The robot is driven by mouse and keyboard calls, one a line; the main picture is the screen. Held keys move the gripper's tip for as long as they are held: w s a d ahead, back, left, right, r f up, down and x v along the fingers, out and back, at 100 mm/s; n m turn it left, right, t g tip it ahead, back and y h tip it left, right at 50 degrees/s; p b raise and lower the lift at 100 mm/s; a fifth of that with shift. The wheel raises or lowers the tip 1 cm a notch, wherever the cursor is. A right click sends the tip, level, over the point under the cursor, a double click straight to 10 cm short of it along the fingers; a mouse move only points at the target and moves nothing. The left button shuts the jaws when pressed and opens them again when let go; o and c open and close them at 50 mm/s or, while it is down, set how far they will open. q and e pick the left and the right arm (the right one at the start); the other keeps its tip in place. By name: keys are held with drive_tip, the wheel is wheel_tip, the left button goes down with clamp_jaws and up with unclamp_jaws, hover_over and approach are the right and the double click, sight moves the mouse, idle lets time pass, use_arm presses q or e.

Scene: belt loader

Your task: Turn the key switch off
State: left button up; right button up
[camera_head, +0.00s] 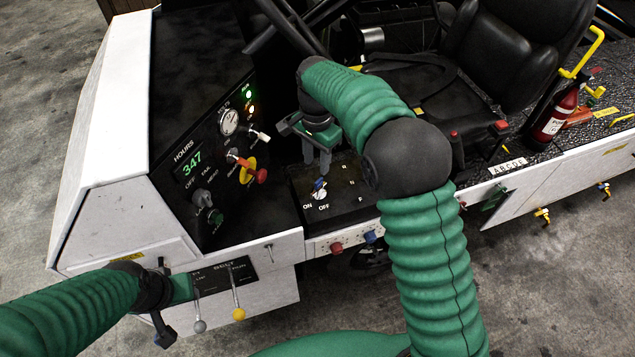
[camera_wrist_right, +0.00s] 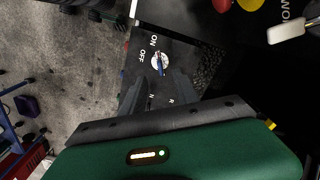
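The key switch (camera_head: 319,190) is a round silver switch with a blue key, on a black panel marked ON, OFF, N, R and F. In the right wrist view the key switch (camera_wrist_right: 160,61) sits just beyond the fingertips, with ON and OFF beside it. My right gripper (camera_head: 317,172) points down right above the key; its fingers show grey and apart in the wrist view (camera_wrist_right: 168,78). I see no firm contact with the key. My left gripper (camera_head: 165,325) is at the lower left, beside the front levers; its fingers are mostly hidden or too dark to read.
A dashboard with an hours display (camera_head: 192,163), a gauge (camera_head: 229,122) and a red-and-yellow knob (camera_head: 250,172) stands left of the switch. Two levers (camera_head: 236,295) hang at the front. A black seat (camera_head: 500,60) and a fire extinguisher (camera_head: 556,115) are at the right.

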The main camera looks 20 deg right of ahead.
sight(318, 181)
drive_tip(key=f, duration=1.1)
drive_tip(key=shift+d, duration=0.35)
drive_tip(key=shift+w+f, duration=0.15)
drive_tip(key=shift+f, duration=0.15)
drive_tip(key=shift+a+r, duration=0.1)
drive_tip(key=shift+a, duration=0.15)
drive_tip(key=c, duration=0.3)
drive_tip(key=shift+d, duration=0.1)
clamp_jaws()
